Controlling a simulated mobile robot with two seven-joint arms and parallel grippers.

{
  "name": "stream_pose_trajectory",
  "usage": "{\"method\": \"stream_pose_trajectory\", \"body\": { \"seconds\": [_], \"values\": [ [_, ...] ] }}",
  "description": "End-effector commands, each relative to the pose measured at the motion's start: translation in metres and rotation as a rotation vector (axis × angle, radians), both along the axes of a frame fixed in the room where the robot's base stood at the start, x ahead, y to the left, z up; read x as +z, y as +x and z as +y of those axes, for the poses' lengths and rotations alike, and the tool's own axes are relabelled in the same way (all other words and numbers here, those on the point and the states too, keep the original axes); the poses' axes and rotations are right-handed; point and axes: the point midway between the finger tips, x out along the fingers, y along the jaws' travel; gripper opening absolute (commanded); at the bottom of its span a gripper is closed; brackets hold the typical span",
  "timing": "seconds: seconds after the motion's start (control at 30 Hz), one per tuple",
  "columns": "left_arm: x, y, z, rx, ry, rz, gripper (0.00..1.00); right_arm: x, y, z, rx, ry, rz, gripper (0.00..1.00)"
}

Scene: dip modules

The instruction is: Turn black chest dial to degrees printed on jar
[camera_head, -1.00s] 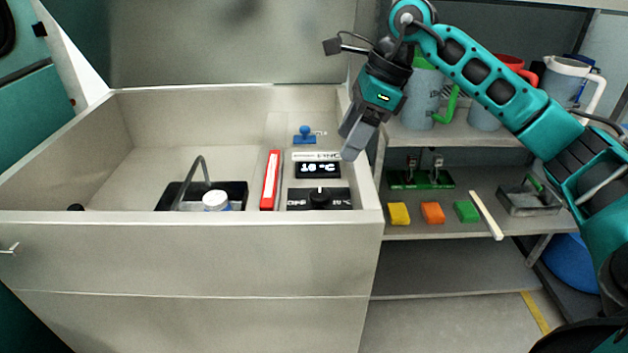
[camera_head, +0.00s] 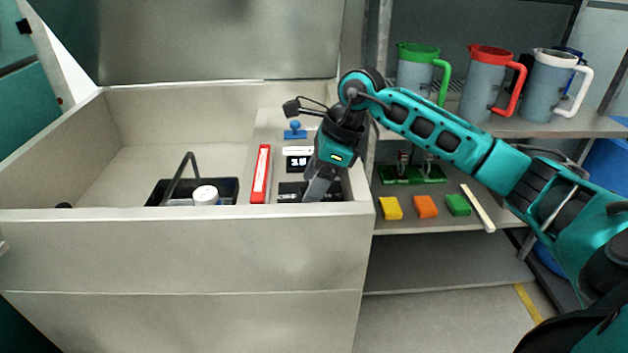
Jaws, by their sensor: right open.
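The chest is a large beige open box (camera_head: 180,250) with a control panel along its right inner side. The panel has a display (camera_head: 297,163) whose visible part reads "18"; the rest is behind my gripper. The black dial strip (camera_head: 288,190) lies below the display, and my gripper hides the dial knob. My right gripper (camera_head: 312,198) points down over this strip, at or just above the dial; I cannot tell whether it touches. It is open. A white-lidded jar (camera_head: 205,195) stands in a black basket (camera_head: 168,203) inside the chest; its print is not readable. My left gripper is not in view.
A red-and-white stick-like object (camera_head: 261,174) lies left of the panel, and a blue knob (camera_head: 295,130) stands behind the display. Shelves at right hold green (camera_head: 416,75), red (camera_head: 482,85) and white (camera_head: 548,85) handled jugs, and yellow (camera_head: 391,208), orange (camera_head: 426,206) and green (camera_head: 458,205) blocks.

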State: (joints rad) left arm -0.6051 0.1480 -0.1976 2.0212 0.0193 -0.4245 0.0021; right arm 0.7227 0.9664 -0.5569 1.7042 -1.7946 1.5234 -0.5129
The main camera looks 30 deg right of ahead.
Motion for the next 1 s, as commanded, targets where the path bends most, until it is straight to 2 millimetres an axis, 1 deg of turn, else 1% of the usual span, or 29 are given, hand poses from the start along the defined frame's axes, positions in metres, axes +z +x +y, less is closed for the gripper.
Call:
{"method": "stream_pose_trajectory", "body": {
  "seconds": [0.07, 0.63, 0.87, 1.0],
  "values": [
    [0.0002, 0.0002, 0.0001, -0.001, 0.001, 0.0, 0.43, 0.0001, -0.0001, 0.0, 0.0, 0.0, 0.0, 0.68],
    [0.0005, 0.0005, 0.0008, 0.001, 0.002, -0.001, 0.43, 0.0006, -0.0002, -0.0001, 0.0, 0.0, 0.0, 0.14],
    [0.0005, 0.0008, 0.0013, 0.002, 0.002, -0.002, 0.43, 0.0006, -0.0005, 0.0, -0.019, 0.0, 0.0, 0.14],
    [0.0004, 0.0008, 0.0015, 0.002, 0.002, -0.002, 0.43, 0.0006, -0.0007, 0.0002, -0.067, 0.0, 0.0, 0.14]
  ]
}}
